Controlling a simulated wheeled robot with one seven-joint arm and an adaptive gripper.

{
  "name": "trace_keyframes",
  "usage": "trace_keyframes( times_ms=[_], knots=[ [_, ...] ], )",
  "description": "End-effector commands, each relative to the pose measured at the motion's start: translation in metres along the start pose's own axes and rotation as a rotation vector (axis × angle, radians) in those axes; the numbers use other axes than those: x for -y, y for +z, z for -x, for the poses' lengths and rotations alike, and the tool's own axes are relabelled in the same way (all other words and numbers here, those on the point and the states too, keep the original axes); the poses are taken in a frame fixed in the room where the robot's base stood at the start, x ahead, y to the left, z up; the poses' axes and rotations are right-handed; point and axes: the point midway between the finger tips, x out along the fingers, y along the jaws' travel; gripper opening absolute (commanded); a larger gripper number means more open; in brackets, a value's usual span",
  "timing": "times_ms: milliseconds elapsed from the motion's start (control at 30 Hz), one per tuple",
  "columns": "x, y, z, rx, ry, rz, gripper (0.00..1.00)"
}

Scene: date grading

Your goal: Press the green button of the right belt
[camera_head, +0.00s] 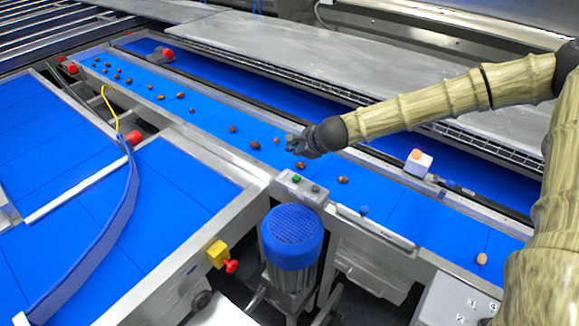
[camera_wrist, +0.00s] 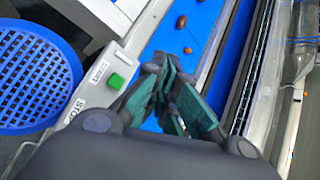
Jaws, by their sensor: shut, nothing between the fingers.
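A small grey control box (camera_head: 301,190) sits on the near edge of the right belt (camera_head: 215,115). Its green button (camera_head: 296,178) shows beside a darker button. In the wrist view the green button (camera_wrist: 116,81) stands out from the pale box (camera_wrist: 96,92), with START and STOP lettering near it. My gripper (camera_head: 294,146) is shut and empty, above the belt and a little beyond the box. In the wrist view my gripper (camera_wrist: 164,75) is to the right of the green button, apart from it.
A blue motor cover (camera_head: 292,237) stands just in front of the box. Several brown dates lie along the belt. A white box with an orange button (camera_head: 417,155) is on the far rail. A yellow box (camera_head: 217,253) with a red knob is at lower left.

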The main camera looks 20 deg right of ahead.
Motion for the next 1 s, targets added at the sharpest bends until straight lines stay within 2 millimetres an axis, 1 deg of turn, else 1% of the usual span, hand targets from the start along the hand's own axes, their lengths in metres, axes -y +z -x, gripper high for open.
trace_keyframes(
  times_ms=[200,467,767,1000],
  knots=[
    [-0.002,0.008,0.003,0.009,0.0,0.001,0.0],
    [-0.003,0.011,-0.006,0.01,0.007,0.007,0.0],
    [-0.011,-0.001,-0.018,0.007,0.006,0.003,0.0],
    [-0.024,-0.014,-0.036,0.007,0.006,0.004,0.0]
  ],
)
